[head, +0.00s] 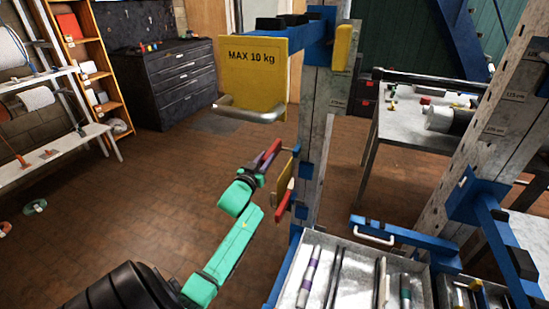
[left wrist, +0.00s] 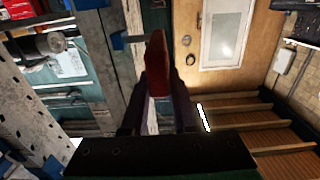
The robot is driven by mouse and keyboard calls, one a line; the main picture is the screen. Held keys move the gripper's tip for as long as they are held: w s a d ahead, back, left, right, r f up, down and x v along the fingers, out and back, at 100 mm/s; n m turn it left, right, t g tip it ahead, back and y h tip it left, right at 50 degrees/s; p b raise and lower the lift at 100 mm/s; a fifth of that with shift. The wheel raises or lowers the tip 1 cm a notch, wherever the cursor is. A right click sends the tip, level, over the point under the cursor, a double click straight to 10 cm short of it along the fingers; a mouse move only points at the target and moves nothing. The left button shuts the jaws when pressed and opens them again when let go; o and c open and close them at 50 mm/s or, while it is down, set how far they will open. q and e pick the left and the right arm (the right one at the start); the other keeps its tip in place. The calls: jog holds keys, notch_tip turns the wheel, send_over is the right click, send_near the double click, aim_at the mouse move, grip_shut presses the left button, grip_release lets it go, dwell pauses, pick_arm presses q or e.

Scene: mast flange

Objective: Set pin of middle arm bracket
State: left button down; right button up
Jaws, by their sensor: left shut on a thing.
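My left gripper (head: 266,160) is shut on a red piece, at the left side of the near grey mast (head: 325,120). The red piece (left wrist: 157,58) stands up between the dark fingers (left wrist: 160,105) in the left wrist view. I cannot tell whether it is the pin's grip. Just right of and below the gripper, a small yellow plate (head: 286,172) and another red part (head: 283,203) sit by the mast's blue fittings (head: 305,171). I cannot make out a pin tip or hole. My right gripper is not in view.
A blue top arm bears a yellow "MAX 10 kg" plate (head: 254,75) with a metal handle above my gripper. A grey tray (head: 345,256) of tools lies at the mast's foot. A second mast (head: 490,130) with blue arms stands right.

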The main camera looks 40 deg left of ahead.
pick_arm(q)
jog(key=c, duration=1.1)
grip_release()
jog(key=shift+a, duration=0.1)
jog(key=o, duration=0.4)
jog(key=shift+s, duration=0.1)
jog(key=shift+a+f, duration=0.1)
jog(key=shift+a, duration=0.05)
jog(key=shift+s+d, duration=0.25)
jog(key=shift+s, duration=0.1)
jog(key=v, duration=1.3)
jog(key=shift+s+d, duration=0.1)
jog(key=shift+s, duration=0.3)
jog(key=shift+f, duration=0.1)
